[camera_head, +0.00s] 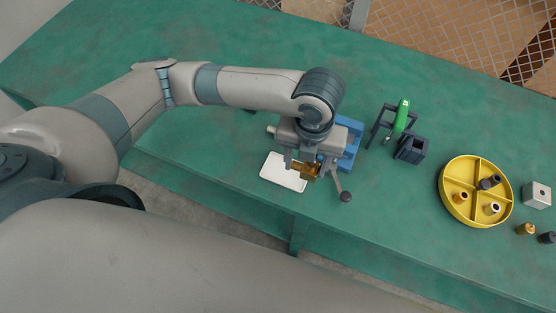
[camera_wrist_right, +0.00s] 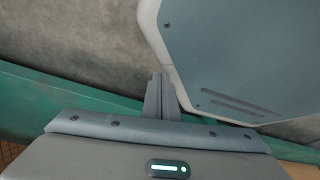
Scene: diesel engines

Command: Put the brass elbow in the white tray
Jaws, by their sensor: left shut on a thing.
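The brass elbow (camera_head: 309,171) is between the fingers of my left gripper (camera_head: 305,165), which is shut on it. The gripper and elbow are over the right side of the white tray (camera_head: 279,178), a shallow rectangle near the front edge of the green bench. I cannot tell how far above the tray the elbow is. The arm and gripper hide part of the elbow and the tray's back. My right gripper (camera_wrist_right: 160,96) shows only in the right wrist view, its fingers together with nothing seen between them.
A blue-based fixture (camera_head: 352,143) stands right behind the left gripper. A dark stand with a green tool (camera_head: 402,114) and a dark open box (camera_head: 412,149) are further right. A yellow divided round tray (camera_head: 476,168) holds several fittings. A pale block (camera_head: 537,194) is at far right.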

